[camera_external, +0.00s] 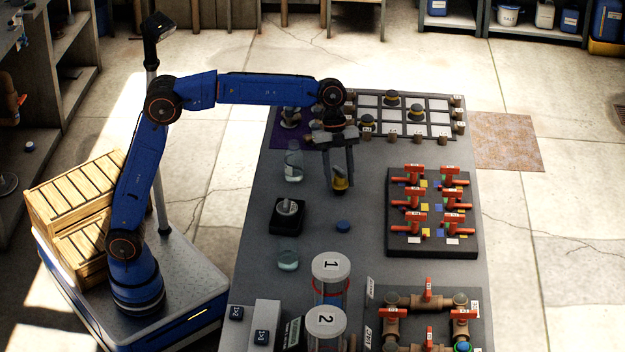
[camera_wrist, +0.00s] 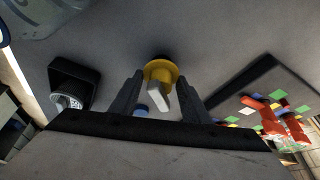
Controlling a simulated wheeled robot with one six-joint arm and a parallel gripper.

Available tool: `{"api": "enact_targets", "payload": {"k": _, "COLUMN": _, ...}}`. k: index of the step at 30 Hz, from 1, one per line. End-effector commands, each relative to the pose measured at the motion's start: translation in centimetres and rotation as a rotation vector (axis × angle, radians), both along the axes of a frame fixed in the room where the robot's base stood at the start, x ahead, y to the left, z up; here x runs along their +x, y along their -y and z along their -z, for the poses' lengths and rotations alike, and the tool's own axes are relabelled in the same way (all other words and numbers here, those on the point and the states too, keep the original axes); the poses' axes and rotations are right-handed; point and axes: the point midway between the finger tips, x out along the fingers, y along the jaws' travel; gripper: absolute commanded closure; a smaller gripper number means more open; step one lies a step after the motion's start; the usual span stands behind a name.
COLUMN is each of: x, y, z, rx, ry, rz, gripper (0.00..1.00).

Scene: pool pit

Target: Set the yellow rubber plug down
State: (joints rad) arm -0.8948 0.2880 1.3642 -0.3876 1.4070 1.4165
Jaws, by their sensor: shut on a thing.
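The yellow rubber plug (camera_external: 340,184) hangs at the tips of my gripper (camera_external: 340,174), over the left-middle part of the grey table (camera_external: 365,250). In the wrist view the plug (camera_wrist: 160,68) shows a round yellow flange and a pale grip tab between the two dark fingers of my gripper (camera_wrist: 158,96). My gripper is shut on the plug. I cannot tell exactly how much gap there is between the plug and the table top.
A clear bottle (camera_external: 293,165) stands left of the plug. A black block with a metal knob (camera_external: 288,214) and a blue cap (camera_external: 343,226) lie nearer. A red-handled valve board (camera_external: 432,250) is right. A gridded tray (camera_external: 437,117) with dark-topped plugs lies behind.

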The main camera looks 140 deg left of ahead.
Motion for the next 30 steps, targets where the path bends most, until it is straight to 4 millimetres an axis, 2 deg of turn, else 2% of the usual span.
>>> {"api": "enact_targets", "payload": {"k": 7, "x": 0.0, "y": 0.0, "z": 0.2, "rx": -0.001, "ry": 0.0, "rz": 0.0, "gripper": 0.8}}
{"api": "enact_targets", "payload": {"k": 8, "x": 0.0, "y": 0.0, "z": 0.2, "rx": -0.001, "ry": 0.0, "rz": 0.0, "gripper": 0.55}}
{"api": "enact_targets", "payload": {"k": 10, "x": 0.0, "y": 0.0, "z": 0.2, "rx": 0.0, "ry": 0.0, "rz": 0.0, "gripper": 0.39}}
{"api": "enact_targets", "payload": {"k": 22, "x": -0.1, "y": -0.1, "z": -0.3, "rx": 0.001, "ry": 0.0, "rz": 0.0, "gripper": 0.39}}
{"api": "enact_targets", "payload": {"k": 26, "x": -0.6, "y": -0.3, "z": -1.7, "rx": 0.001, "ry": 0.002, "rz": -0.001, "gripper": 0.39}}
{"api": "enact_targets", "payload": {"k": 30, "x": -1.5, "y": -0.8, "z": -4.2, "rx": 0.003, "ry": 0.003, "rz": -0.002, "gripper": 0.39}}
